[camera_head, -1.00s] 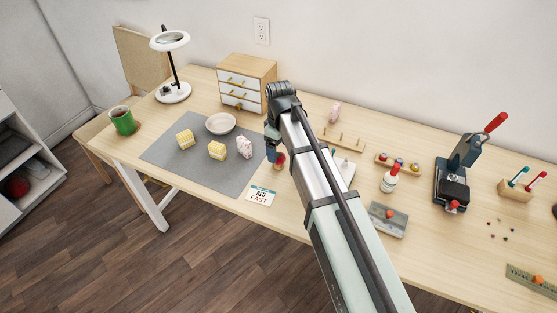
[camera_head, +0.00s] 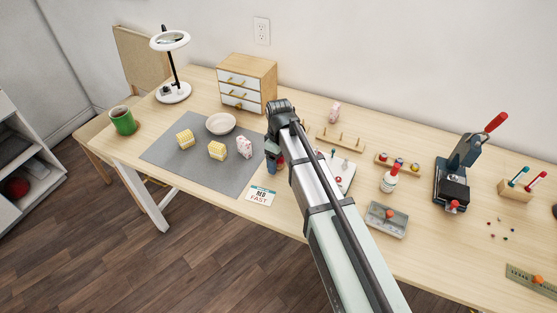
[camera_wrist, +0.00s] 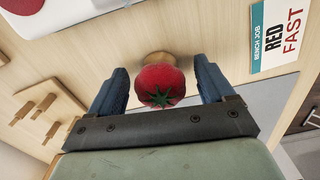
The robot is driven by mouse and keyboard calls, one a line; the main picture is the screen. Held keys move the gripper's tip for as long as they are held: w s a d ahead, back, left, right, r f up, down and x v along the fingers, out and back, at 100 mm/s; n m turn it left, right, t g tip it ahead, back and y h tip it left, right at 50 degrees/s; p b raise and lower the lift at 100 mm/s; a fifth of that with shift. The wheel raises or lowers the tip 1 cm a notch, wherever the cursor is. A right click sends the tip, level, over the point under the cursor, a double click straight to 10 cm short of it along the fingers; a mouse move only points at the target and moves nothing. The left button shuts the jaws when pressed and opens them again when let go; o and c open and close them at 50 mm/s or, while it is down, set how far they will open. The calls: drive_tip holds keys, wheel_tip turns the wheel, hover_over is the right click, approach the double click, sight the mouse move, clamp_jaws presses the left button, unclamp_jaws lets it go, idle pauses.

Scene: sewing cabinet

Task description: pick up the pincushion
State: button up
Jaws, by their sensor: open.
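The pincushion (camera_wrist: 160,84) is a red, tomato-like ball with a green leafy top, on a small round wooden base (camera_wrist: 158,58). In the wrist view it sits between the two open fingers of my gripper (camera_wrist: 160,88), with a gap visible on each side. In the head view my gripper (camera_head: 273,158) is low over the table at the right edge of the grey mat, and my arm hides most of the pincushion; a bit of red (camera_head: 281,160) shows beside the fingers.
A card reading RED FAST (camera_head: 261,196) lies just in front.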

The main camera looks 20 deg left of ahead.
drive_tip(key=c, duration=1.1)
drive_tip(key=shift+r, duration=0.1)
